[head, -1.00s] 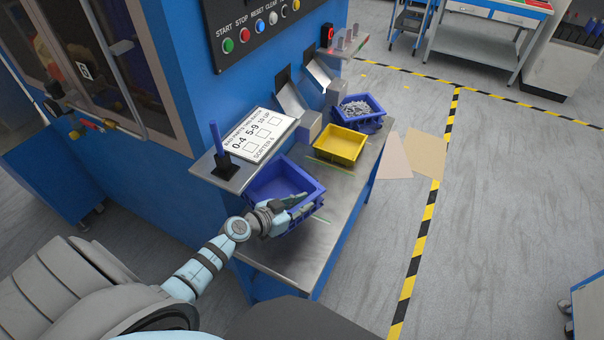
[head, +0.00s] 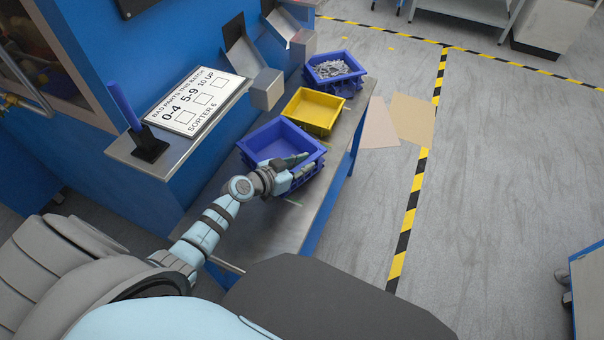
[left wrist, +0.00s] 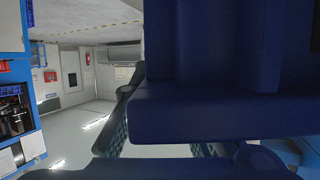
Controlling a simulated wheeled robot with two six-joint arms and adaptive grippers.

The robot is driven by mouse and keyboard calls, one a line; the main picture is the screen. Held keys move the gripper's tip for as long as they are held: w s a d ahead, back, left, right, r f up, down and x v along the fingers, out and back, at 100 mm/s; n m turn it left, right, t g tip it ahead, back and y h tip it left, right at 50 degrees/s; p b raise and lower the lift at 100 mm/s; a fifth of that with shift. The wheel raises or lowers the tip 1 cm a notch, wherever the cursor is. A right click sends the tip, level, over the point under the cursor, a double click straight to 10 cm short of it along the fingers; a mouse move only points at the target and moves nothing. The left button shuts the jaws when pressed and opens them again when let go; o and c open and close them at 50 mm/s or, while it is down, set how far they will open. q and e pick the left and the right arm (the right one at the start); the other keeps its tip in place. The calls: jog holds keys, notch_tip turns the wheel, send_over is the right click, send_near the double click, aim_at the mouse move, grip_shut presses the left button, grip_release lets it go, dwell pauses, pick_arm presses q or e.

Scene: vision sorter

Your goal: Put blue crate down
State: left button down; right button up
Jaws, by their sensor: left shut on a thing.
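The empty blue crate (head: 272,143) is upright at the near part of the metal shelf (head: 237,227), close to the yellow crate. My left gripper (head: 298,168) is shut on its near side wall. I cannot tell whether the crate's bottom touches the shelf. In the left wrist view the crate (left wrist: 220,110) fills the right half, close to the camera, with a dark finger (left wrist: 122,110) beside it. My right gripper is not in view.
An empty yellow crate (head: 326,121) stands just behind the held crate. Beyond it a second blue crate (head: 353,82) holds grey metal parts. A sorter sign (head: 196,103) and a pen-like blue post (head: 124,105) stand left. Bare shelf lies in front.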

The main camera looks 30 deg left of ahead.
pick_arm(q)
jog(key=shift+w+f, duration=0.45)
jog(key=shift+f, duration=0.05)
jog(key=c, duration=1.8)
grip_release()
jog(key=shift+s, duration=0.1)
jog(key=shift+c, duration=0.2)
jog(key=shift+o, duration=1.4)
jog(key=shift+s+r, duration=0.1)
jog(key=shift+s+a+r+p, duration=0.1)
jog(key=shift+s+r+p, duration=0.2)
jog(key=shift+p, duration=0.3)
jog(key=p+v, duration=0.4)
jog(key=v, duration=0.7)
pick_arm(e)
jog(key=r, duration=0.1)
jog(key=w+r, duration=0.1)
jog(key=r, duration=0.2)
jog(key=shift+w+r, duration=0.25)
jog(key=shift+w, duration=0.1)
pick_arm(q)
jog(key=shift+s+f, duration=0.1)
jog(key=shift+s, duration=0.1)
